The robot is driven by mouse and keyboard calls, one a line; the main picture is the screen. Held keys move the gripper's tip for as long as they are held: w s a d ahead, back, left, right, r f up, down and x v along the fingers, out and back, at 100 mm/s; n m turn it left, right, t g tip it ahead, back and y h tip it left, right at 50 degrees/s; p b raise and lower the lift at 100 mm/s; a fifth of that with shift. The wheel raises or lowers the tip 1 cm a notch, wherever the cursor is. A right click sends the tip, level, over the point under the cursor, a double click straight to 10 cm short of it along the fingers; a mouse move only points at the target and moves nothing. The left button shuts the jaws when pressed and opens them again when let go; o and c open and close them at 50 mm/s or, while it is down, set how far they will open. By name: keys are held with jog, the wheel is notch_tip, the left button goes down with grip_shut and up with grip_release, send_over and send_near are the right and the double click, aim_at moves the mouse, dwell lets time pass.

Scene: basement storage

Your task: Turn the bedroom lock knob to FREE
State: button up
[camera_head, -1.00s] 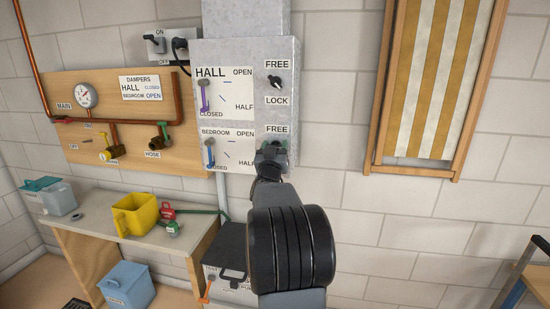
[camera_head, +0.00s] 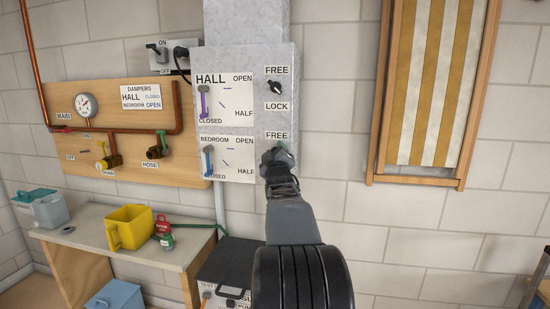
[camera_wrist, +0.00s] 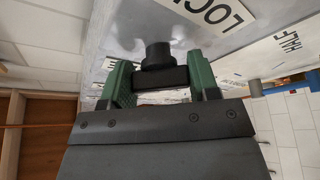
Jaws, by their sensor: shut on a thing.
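The grey control box (camera_head: 292,60) hangs on the wall. My gripper (camera_head: 277,154) is at its lower right, just below the bedroom FREE label (camera_head: 277,136). In the head view it hides the bedroom lock knob and the label beneath. In the wrist view, the two green fingers of my gripper (camera_wrist: 160,82) are closed on the black bedroom lock knob (camera_wrist: 157,57), one on each side. A LOCK label (camera_wrist: 222,12) shows beyond the knob. The knob's pointing direction cannot be told.
The hall lock knob (camera_head: 275,87) sits above my gripper. Hall (camera_head: 204,101) and bedroom (camera_head: 208,160) levers are at the left, by CLOSED. A striped deckchair (camera_head: 425,90) hangs at right. A bench (camera_head: 90,220) holds a yellow jug (camera_head: 129,228). Bare wall lies between box and deckchair.

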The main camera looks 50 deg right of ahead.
jog(key=shift+f, duration=0.1)
dwell(0.5)
jog(key=o, duration=0.9)
jog(key=b+v, duration=0.2)
jog(key=v, duration=1.2)
jog(key=shift+d, duration=0.1)
jog(key=shift+r, duration=0.2)
